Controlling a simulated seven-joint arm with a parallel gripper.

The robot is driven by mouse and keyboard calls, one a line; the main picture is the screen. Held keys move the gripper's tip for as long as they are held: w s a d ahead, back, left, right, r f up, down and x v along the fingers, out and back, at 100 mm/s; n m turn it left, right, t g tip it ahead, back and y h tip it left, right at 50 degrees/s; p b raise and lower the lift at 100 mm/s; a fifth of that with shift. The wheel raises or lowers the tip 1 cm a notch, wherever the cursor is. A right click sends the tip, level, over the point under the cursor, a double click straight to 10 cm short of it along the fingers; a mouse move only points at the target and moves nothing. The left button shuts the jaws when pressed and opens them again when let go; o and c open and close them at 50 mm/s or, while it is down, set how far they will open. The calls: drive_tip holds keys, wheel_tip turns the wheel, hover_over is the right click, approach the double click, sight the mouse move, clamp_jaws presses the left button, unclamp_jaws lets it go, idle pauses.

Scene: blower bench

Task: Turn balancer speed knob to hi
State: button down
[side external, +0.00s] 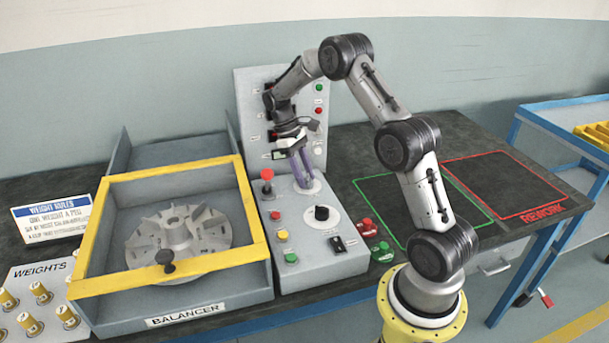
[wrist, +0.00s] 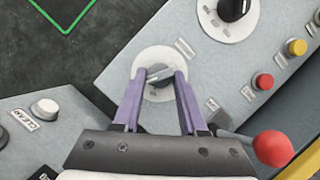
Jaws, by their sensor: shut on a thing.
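My gripper (side external: 305,184) points down onto the rear of the sloped control box (side external: 322,268), with its purple fingers at a round white dial plate. In the wrist view, the fingers (wrist: 160,76) are shut on a small grey knob (wrist: 157,82) at the middle of that plate, one finger on each side. The knob's bar lies slightly tilted across the gap. In the side view the knob is mostly hidden by the fingers. A larger black knob (side external: 321,213) on its own white plate is nearer the front of the box; it also shows in the wrist view (wrist: 233,9). The labels are too small to read.
The upright panel (side external: 245,98) rises close behind. The yellow-framed balancer (side external: 255,212) is at left. The green-outlined mat area (side external: 375,187) is empty.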

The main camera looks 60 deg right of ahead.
drive_tip(key=shift+r, duration=0.1)
idle(0.3)
drive_tip(key=shift+c, duration=2.4)
unclamp_jaws()
drive_tip(key=v, duration=1.3)
drive_tip(key=shift+r, duration=0.35)
drive_tip(key=shift+w, duration=0.1)
